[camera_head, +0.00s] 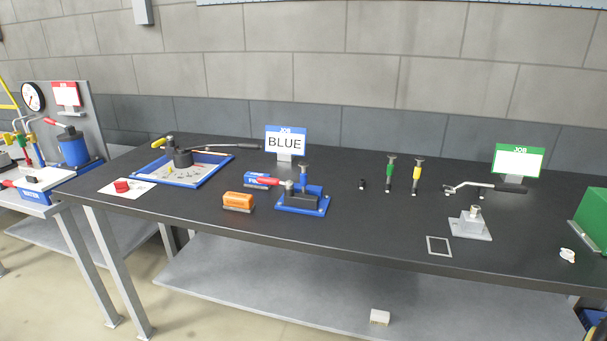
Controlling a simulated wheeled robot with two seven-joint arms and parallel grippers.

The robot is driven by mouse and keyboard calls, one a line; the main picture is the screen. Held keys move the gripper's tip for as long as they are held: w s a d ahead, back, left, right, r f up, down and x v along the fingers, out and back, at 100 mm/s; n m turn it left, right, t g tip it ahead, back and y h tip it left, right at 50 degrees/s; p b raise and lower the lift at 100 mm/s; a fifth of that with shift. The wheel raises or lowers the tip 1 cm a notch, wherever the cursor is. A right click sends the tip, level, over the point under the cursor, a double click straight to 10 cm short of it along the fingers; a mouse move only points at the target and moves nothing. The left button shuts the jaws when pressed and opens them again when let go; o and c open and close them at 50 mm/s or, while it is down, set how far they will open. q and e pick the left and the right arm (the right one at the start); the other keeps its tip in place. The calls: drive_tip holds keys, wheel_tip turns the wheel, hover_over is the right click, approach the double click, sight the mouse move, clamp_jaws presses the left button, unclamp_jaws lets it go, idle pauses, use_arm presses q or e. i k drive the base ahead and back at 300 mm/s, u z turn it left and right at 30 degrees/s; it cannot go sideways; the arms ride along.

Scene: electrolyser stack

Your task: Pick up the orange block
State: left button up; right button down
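The orange block (238,201) lies on the black table, left of the middle, close to the front edge. It has a pale strip along its bottom and small pale marks on its front face. A blue block (257,180) with white marks stands just behind it. A blue clamp fixture (302,202) with a red-tipped handle stands just right of it, apart from it. Neither of my grippers shows in the head view.
A blue-rimmed tray (222,162) stands at the left, beside a white card with a red piece (121,187). A JOB sign reading BLUE (286,140) stands behind. Green and yellow-handled tools (390,175) stand right of the middle.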

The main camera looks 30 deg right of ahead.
sight(234, 201)
drive_tip(key=k, duration=0.5)
drive_tip(key=z, duration=1.3)
drive_tip(key=i, duration=1.15)
drive_tip(key=u, duration=1.9)
